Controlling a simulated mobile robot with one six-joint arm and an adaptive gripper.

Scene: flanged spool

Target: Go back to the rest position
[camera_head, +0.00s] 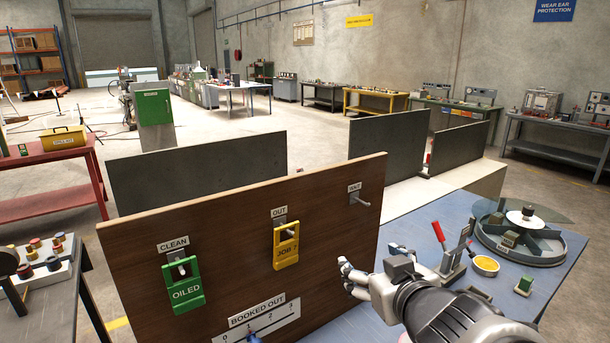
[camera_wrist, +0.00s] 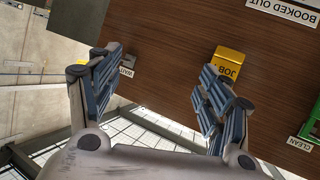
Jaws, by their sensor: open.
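My gripper (camera_head: 352,280) is open and empty in front of the brown wooden board (camera_head: 230,200), at its right side. In the wrist view its fingers (camera_wrist: 158,66) stand wide apart, with board between them. The WAIT peg (camera_head: 358,199) at the board's top right is bare. A yellow JOB 7 tag (camera_head: 287,252) hangs on the OUT peg; it shows in the wrist view (camera_wrist: 230,62) beside the right finger, apparently not held. A green OILED tag (camera_head: 186,290) hangs on the CLEAN peg.
A BOOKED OUT scale (camera_head: 270,322) with a blue knob sits low on the board. Grey panels stand behind.

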